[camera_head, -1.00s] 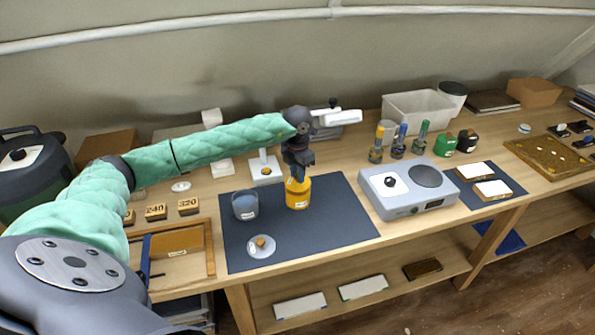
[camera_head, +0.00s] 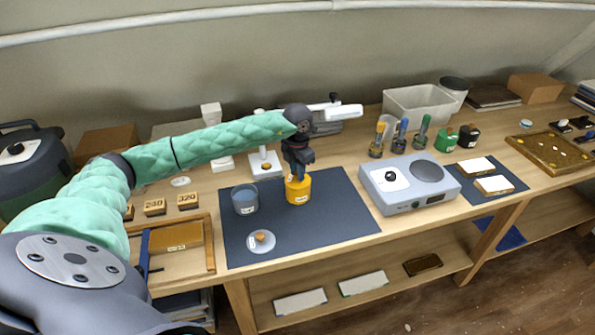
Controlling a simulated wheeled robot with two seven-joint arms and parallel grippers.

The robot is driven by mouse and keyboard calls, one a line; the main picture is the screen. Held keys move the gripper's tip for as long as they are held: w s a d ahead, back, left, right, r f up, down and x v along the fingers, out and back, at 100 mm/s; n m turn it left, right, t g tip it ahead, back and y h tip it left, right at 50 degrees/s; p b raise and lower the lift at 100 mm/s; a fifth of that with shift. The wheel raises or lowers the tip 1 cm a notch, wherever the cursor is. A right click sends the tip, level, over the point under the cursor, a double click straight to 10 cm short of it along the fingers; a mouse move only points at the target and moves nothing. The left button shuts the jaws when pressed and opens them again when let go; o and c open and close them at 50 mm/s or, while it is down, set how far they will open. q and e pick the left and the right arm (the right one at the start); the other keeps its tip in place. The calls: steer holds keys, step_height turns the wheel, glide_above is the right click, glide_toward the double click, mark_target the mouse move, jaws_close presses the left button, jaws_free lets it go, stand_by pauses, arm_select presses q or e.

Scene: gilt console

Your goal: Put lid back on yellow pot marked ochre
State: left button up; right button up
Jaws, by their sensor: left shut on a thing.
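The yellow pot (camera_head: 299,194) with a small white label stands upright on the dark mat. My left gripper (camera_head: 298,174) points down at the middle of its top and is shut, apparently on the yellow pot's lid; the fingers hide most of it. I cannot tell whether the lid is fully seated. A pale disc with an orange knob (camera_head: 261,241) lies in front on the mat. My right gripper does not show.
A grey hotplate device (camera_head: 408,198) is to the right, a white stand (camera_head: 265,168) behind. A wooden tray (camera_head: 210,247) lies left. The mat's (camera_head: 330,235) front right is clear.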

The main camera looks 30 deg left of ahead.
arm_select(q)
steer(key=shift+b, duration=0.3)
stand_by(0.7)
steer(key=shift+b, duration=0.35)
stand_by(0.5)
steer(key=shift+f+b, duration=0.2)
steer(key=shift+b, duration=0.5)
stand_by(1.0)
stand_by(0.4)
steer(key=o, duration=1.5)
steer(key=shift+r, duration=0.2)
steer(key=shift+r+p, duration=0.85)
steer(key=shift+r, duration=2.5)
